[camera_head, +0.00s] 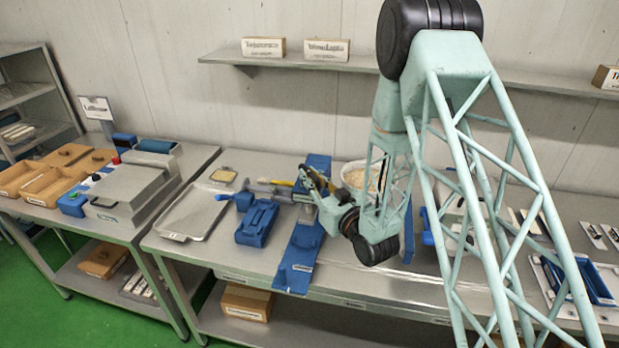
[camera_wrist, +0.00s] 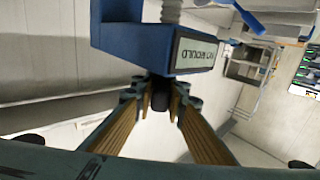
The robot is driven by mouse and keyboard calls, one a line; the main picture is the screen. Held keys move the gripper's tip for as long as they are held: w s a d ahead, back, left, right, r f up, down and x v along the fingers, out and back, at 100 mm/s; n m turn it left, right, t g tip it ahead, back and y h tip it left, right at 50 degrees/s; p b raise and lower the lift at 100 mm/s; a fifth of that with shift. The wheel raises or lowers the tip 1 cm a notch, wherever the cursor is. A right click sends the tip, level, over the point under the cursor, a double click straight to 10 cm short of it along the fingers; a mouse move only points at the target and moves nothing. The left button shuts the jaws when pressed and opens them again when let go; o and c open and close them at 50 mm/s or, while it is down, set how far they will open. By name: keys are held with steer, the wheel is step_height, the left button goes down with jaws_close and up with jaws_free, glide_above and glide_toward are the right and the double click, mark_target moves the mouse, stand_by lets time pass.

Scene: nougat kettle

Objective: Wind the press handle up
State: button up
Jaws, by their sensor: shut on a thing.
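The press is blue, with a long base (camera_head: 300,255) on the middle table and an upright behind it (camera_head: 319,162). In the wrist view a blue block of it (camera_wrist: 135,42) carries a label ending in "MOULD", with a grey threaded-looking post above. My gripper (camera_head: 306,180) is at the press, over its base. In the wrist view my gripper (camera_wrist: 160,100) has its two tan-padded fingers closed on a dark knob (camera_wrist: 160,92), which appears to be the press handle's grip. The rest of the handle is hidden behind the blue block and fingers.
A white bowl (camera_head: 358,177) stands just right of my gripper, partly behind my arm. A wall shelf (camera_head: 285,62) runs above. The table's front edge is close to the base.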

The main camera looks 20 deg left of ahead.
steer(key=shift+w+d+n+g+y+b, duration=0.1)
steer(key=shift+n+g+y+b, duration=0.75)
steer(key=shift+b, duration=0.4)
steer(key=n+g+y+b, duration=0.1)
steer(key=g+b, duration=0.1)
steer(key=shift+n+g, duration=0.35)
steer(key=shift+w+n+g+y+b, duration=0.1)
steer(key=shift+n+g+y+b, duration=0.8)
steer(key=shift+n+g, duration=1.35)
steer(key=shift+w+n+g, duration=0.1)
steer(key=shift+n+g, duration=0.9)
steer(key=shift+g, duration=1.1)
steer(key=shift+n+g, duration=0.95)
steer(key=shift+g, duration=1.1)
steer(key=shift+n+g+h, duration=0.75)
steer(key=shift+n+g, duration=0.2)
steer(key=shift+g, duration=0.4)
steer(key=shift+n+g+h, duration=0.7)
steer(key=shift+n+g, duration=0.25)
steer(key=shift+g, duration=0.4)
steer(key=shift+n+g+h, duration=0.5)
steer(key=shift+g, duration=0.1)
steer(key=o, duration=0.8)
steer(key=shift+o, duration=0.2)
